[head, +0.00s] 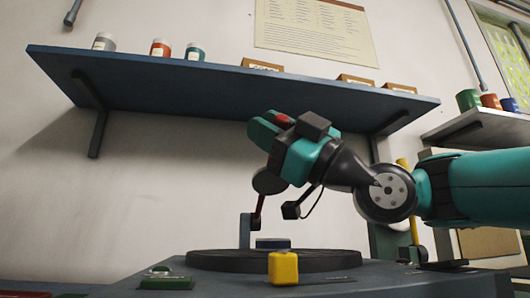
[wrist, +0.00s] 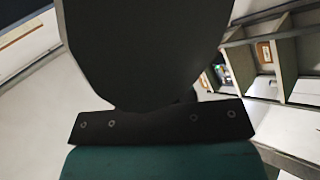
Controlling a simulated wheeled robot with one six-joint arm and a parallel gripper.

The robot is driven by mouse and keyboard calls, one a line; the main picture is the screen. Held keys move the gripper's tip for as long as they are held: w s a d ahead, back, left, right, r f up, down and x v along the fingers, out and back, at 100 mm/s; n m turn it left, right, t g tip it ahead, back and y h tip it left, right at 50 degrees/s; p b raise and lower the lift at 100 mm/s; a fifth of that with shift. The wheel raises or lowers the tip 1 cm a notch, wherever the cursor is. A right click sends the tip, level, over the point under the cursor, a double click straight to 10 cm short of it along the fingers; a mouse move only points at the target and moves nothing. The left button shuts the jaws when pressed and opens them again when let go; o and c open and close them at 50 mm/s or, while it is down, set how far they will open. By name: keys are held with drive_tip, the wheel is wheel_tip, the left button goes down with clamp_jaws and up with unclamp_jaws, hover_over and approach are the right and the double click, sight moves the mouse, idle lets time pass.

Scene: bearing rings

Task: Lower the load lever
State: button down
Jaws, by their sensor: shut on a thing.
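My gripper (head: 272,130) is shut on the lever, high above the dark round plate (head: 215,259). The gripper hides the lever's middle, and the exact contact is hidden. In the wrist view a large dark rounded shape (wrist: 145,50) blocks the middle; I cannot tell what it is.
A yellow block (head: 284,268) stands at the front of the plate, with a green block (head: 165,283) to the left. A blue wall shelf (head: 200,88) with jars and small boxes hangs just behind and above my gripper. A second shelf (head: 480,125) is at right.

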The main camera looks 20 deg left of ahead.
drive_tip(key=shift+s+d+f+n+g+b, duration=0.15)
drive_tip(key=shift+s+f+n+g+b, duration=0.15)
drive_tip(key=shift+f+n+b, duration=0.25)
drive_tip(key=shift+r, duration=0.15)
drive_tip(key=c, duration=0.9)
unclamp_jaws()
drive_tip(key=shift+w+d+f+b, duration=0.15)
drive_tip(key=shift+d+f+b, duration=0.2)
drive_tip(key=shift+d, duration=2.05)
drive_tip(key=shift+w+d+f+b, duration=0.15)
drive_tip(key=shift+d+f+b, duration=0.15)
drive_tip(key=shift+d, duration=2.1)
drive_tip(key=shift+w+d+f+b, duration=0.15)
drive_tip(key=shift+d+f+b, duration=0.15)
drive_tip(key=shift+d, duration=2.1)
